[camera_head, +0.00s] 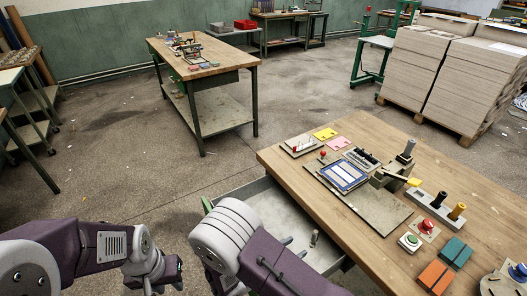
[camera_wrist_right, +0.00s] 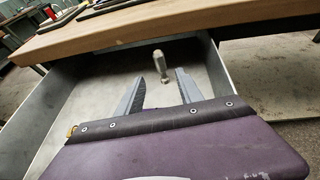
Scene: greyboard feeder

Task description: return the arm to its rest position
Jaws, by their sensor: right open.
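My right gripper (camera_wrist_right: 160,76) is open and empty, its two grey fingers reaching over the open drawer (camera_head: 262,200) under the wooden workbench. In the head view its fingertips (camera_head: 295,247) show just past my purple arm.
The workbench (camera_head: 385,150) above the drawer holds a blue-framed board (camera_head: 344,175), a lever press (camera_head: 396,172), buttons and coloured blocks. The drawer walls and bench edge lie close to my right gripper. Open floor (camera_head: 120,165) lies left of the drawer.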

